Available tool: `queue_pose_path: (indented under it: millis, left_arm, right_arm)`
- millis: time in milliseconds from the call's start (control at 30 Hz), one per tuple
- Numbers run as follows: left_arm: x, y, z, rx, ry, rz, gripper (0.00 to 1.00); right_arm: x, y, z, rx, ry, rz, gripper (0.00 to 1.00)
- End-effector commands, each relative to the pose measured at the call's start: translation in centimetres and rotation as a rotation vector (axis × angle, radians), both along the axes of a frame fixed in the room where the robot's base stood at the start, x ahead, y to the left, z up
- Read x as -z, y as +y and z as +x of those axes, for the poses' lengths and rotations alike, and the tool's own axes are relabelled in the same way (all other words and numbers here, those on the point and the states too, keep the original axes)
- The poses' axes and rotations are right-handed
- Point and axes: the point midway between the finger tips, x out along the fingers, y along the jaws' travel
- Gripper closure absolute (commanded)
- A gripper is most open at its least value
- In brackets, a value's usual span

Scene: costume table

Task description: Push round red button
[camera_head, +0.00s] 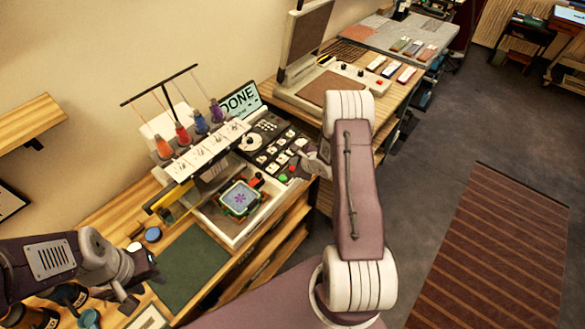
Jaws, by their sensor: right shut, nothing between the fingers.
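A round red button (283,178) sits near the front edge of the dark control panel (268,128) of an embroidery machine, beside a green button (292,169). My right gripper (303,166) is shut and empty, close to the right of these buttons. Whether it touches the panel cannot be told from this angle. My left gripper (142,284) is at the lower left, apart from the machine, with its fingers spread and nothing seen between them.
The machine's screen (240,99) reads "DONE". A hoop with a purple flower (240,199) lies below the thread spools (183,134). A green mat (190,268) lies in front left. A heat press (325,88) stands behind. Jars (68,296) crowd the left gripper.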

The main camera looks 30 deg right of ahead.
Motion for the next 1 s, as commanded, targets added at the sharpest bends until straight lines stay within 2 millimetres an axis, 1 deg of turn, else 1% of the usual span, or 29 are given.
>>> queue_pose_path:
  millis: [167, 400, 1000]
  left_arm:
    - [0.0, 0.0, 0.0, 0.0, 0.0, 0.0, 0.64]
    - [0.0, 0.0, 0.0, 0.0, 0.0, 0.0, 0.64]
    - [0.1, 0.0, 0.0, 0.0, 0.0, 0.0, 0.64]
  right_arm:
    - [0.1, 0.0, 0.0, 0.0, 0.0, 0.0, 1.0]
    - [0.8, 0.0, 0.0, -0.001, 0.001, 0.0, 1.0]
    - [1.2, 0.0, 0.0, 0.0, 0.0, 0.0, 1.0]
